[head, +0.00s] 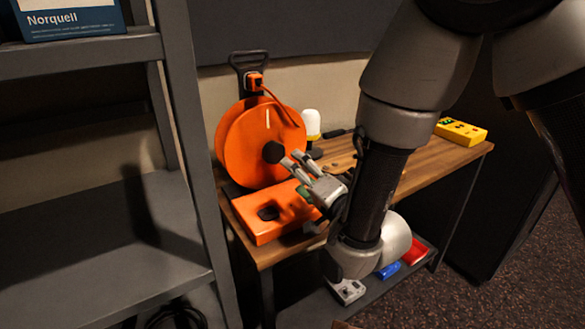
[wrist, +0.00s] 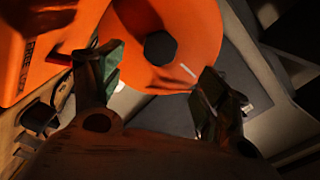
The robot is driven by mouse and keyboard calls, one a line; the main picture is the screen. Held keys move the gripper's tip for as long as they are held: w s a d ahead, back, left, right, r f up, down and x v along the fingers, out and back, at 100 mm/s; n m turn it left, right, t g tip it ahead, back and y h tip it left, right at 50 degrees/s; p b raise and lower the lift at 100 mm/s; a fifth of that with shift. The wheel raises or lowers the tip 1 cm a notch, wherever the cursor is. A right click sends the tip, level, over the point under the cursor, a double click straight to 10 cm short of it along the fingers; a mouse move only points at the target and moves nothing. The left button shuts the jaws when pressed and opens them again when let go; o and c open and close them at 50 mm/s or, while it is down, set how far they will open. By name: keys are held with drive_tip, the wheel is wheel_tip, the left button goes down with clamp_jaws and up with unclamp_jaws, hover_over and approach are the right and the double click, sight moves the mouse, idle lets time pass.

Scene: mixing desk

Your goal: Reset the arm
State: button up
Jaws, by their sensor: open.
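My gripper (head: 296,176) is in front of the orange cable reel, above the orange box on the wooden desk. In the wrist view its two fingers (wrist: 155,85) are spread apart with nothing between them. The orange reel (head: 248,145) stands upright at the desk's left end, its dark hub facing my gripper. It also shows behind the fingers in the wrist view (wrist: 195,20). The orange box (head: 265,228) lies flat below, partly hidden by my gripper. I cannot tell whether my gripper touches the reel or the box.
A grey shelf (head: 100,235) stands close on the left. A white-topped bottle (head: 312,122) is behind my arm, and a yellow device (head: 460,131) lies at the desk's right end. Red (head: 414,251) and blue (head: 388,270) items lie on the lower shelf. The desk's right part (head: 425,165) is mostly clear.

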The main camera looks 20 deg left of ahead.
drive_tip(key=w+d+r+h, duration=0.2)
drive_tip(key=w+d, duration=0.3)
drive_tip(key=d, duration=0.1)
drive_tip(key=w+d+r+h, duration=0.3)
drive_tip(key=w+d, duration=0.1)
drive_tip(key=d, duration=0.3)
drive_tip(key=d+r+n+g+h, duration=0.1)
drive_tip(key=d+r+g+h, duration=0.15)
drive_tip(key=d, duration=0.95)
drive_tip(key=s+d+r+n+g+h, duration=0.15)
drive_tip(key=s+d, duration=0.25)
drive_tip(key=d, duration=0.5)
drive_tip(key=s+d+r+h, duration=0.1)
drive_tip(key=s+d+h, duration=0.1)
drive_tip(key=s+d, duration=0.5)
drive_tip(key=s+d+r+g+h, duration=0.1)
drive_tip(key=s+d+g+h, duration=0.1)
drive_tip(key=s+d, duration=0.9)
drive_tip(key=shift+s+d+n+g+h, duration=0.25)
drive_tip(key=shift+s+n+g+h, duration=0.1)
drive_tip(key=shift+s+g, duration=0.45)
drive_tip(key=shift+w, duration=0.1)
